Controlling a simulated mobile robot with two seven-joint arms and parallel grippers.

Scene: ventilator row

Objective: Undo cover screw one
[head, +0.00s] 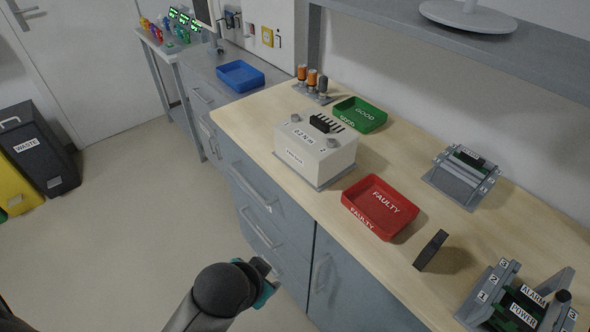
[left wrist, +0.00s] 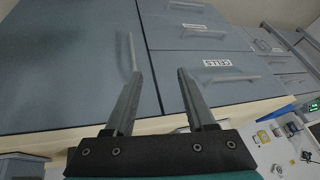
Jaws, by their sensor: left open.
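A white box-shaped unit (head: 310,163) stands on the wooden worktop, with a printed label on top and a black finned part at its back. Two grey round knobs or screw heads show on its top, one at the left (head: 296,118) and one at the right (head: 333,142); their numbers are too small to read surely. Several orange-and-grey upright tools (head: 312,79) stand in a holder behind it. My left gripper (head: 264,267) is low in front of the drawers, apart from the unit. In the left wrist view it is open and empty (left wrist: 152,73). My right gripper is out of view.
A green GOOD tray (head: 372,121) lies behind the unit and a red FAULTY tray (head: 398,225) to its right. A black block (head: 430,250) and grey fixtures (head: 455,190) stand further right. The worktop's front edge and drawer handles (head: 247,188) are near my left arm.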

